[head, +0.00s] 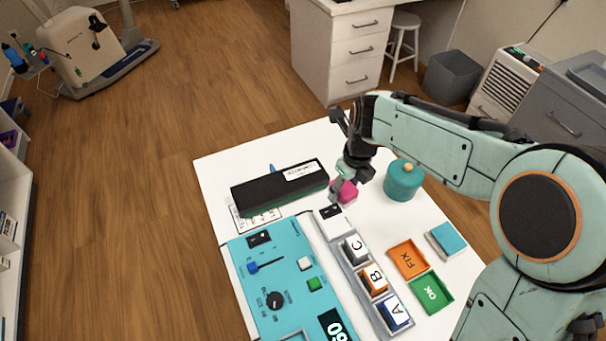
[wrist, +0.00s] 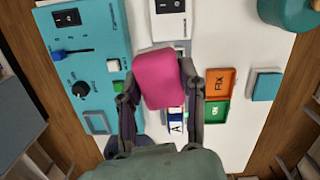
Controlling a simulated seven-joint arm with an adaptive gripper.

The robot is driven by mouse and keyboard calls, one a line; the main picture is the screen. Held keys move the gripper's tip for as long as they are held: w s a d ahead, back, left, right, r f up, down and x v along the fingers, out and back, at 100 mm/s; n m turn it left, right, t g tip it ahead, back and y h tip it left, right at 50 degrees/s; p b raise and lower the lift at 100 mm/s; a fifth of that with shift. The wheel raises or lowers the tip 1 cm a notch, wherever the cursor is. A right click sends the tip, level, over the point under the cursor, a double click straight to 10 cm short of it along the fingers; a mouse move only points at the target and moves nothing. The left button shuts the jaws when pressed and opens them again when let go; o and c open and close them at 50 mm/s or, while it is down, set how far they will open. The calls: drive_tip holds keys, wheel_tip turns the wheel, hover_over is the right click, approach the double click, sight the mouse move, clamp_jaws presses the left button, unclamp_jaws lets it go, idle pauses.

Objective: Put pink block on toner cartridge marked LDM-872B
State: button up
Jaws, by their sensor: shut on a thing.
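The pink block (head: 345,192) is between the fingers of my gripper (head: 349,178), over the white table near its far side. In the wrist view the pink block (wrist: 163,79) fills the space between the two fingertips, and my gripper (wrist: 161,92) is shut on it. The block hides part of what lies below. A long black toner cartridge (head: 278,190) with a white label lies to the left of my gripper in the head view. Its label is too small to read. The cartridge does not show in the wrist view.
A teal lidded jar (head: 403,180) stands close to the right of my gripper. A blue control panel (head: 290,270) and a rack of lettered blocks (head: 373,279) are nearer. An orange FIX tray (head: 408,260), a green OK tray (head: 431,294) and a teal square block (head: 447,240) lie to the right.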

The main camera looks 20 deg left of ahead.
drive_tip(key=s+a+n, duration=0.2)
drive_tip(key=s+a, duration=0.2)
drive_tip(key=a, duration=0.4)
hover_over(281, 185)
drive_tip(key=shift+n, duration=0.3)
drive_tip(key=f, duration=0.9)
drive_tip(key=shift+s+d+f, duration=0.3)
drive_tip(key=shift+d+f, duration=0.1)
drive_tip(key=shift+w+a+f, duration=0.25)
drive_tip(key=shift+f, duration=1.65)
drive_tip(key=o, duration=1)
drive_tip(key=shift+f, duration=0.1)
drive_tip(key=shift+o, duration=0.2)
